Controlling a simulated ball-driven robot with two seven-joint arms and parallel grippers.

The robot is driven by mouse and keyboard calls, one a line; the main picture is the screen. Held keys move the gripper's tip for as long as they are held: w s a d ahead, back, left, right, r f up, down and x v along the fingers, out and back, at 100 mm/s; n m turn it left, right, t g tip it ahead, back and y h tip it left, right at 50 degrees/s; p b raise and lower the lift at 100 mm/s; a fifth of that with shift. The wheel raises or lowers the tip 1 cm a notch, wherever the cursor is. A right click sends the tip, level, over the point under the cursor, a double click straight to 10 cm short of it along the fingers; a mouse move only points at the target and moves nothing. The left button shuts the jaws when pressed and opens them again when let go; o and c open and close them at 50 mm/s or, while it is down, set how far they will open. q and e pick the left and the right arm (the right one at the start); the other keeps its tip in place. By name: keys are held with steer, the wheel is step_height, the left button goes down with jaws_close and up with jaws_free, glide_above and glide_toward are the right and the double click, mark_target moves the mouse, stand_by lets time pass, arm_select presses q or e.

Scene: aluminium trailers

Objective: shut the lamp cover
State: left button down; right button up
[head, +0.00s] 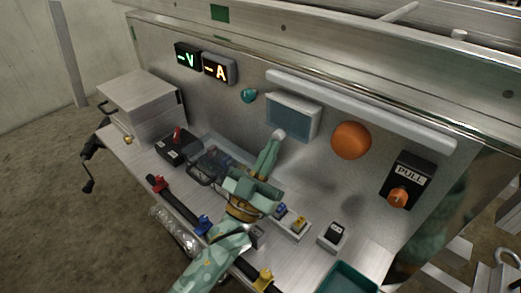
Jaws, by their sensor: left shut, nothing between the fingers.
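A box-like fitting with a blue-grey front panel (291,117), which looks like the lamp cover, is on the upright metal wall under a long light bar (360,110). I cannot tell from this view whether its panel is fully closed or slightly ajar. My left gripper (278,136) is shut and empty. Its pale fingertips are at the lower left corner of the panel, touching it or very close to it; the tips hide a little of that corner. My right gripper is not in view.
An orange dome (351,140) and a black PULL box with an orange knob (399,196) are to the right on the wall. Lit V and A displays (205,64) are at upper left. A black box with a red switch (177,146) and small blocks (290,220) crowd the shelf.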

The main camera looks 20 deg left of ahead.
arm_select(q)
steer(key=shift+r, duration=0.3)
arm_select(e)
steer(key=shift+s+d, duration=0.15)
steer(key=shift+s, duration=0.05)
